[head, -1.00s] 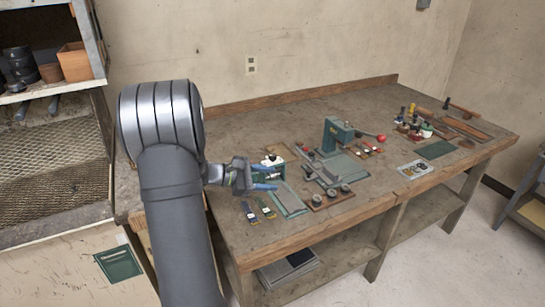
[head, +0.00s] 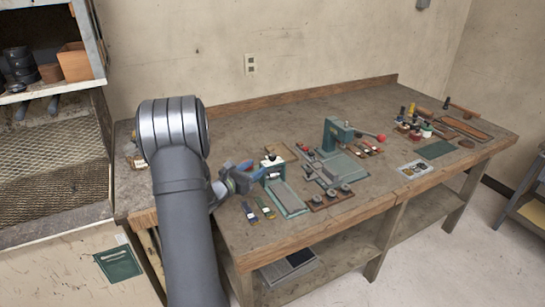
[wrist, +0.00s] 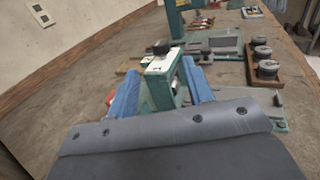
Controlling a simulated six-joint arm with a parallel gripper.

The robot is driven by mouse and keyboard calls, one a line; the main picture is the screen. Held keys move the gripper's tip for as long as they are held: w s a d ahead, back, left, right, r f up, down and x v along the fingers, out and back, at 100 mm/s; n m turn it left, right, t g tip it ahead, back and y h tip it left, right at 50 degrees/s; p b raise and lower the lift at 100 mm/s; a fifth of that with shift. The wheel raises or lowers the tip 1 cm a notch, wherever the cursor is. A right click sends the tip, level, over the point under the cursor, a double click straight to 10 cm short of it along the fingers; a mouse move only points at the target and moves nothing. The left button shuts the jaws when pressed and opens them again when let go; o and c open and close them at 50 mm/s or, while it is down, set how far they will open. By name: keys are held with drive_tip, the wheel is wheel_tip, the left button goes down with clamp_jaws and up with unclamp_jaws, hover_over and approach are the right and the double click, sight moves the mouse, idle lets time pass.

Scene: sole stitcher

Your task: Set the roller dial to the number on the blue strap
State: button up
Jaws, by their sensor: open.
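The roller machine (head: 273,170) is a small teal stand near the bench's left front, with a white top and a black knob. In the wrist view, the teal stand (wrist: 160,88) and its black knob (wrist: 160,47) are in front of me. My gripper (head: 250,170) is open on the machine's left side. In the wrist view its blue fingers (wrist: 160,82) appear on either side of the stand; I cannot tell whether they touch it.
A grey-green plate (head: 287,198) lies in front of the machine. A wooden block with round grey pieces (head: 331,197) and a teal press (head: 338,135) with a red-knobbed lever stand to the right. Bare bench lies behind the machine.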

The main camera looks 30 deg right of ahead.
sight(272, 154)
drive_tip(key=x, duration=1)
drive_tip(key=shift+c, duration=0.2)
drive_tip(key=c, duration=0.9)
drive_tip(key=shift+g, duration=0.3)
drive_tip(key=m+g+h, duration=0.1)
drive_tip(key=m+g, duration=0.1)
drive_tip(key=g, duration=0.1)
drive_tip(key=shift+a+m+g, duration=0.1)
drive_tip(key=shift+m+g, duration=0.2)
drive_tip(key=shift+m, duration=0.1)
drive_tip(key=shift+m+g, duration=1.7)
drive_tip(key=shift+g, duration=1)
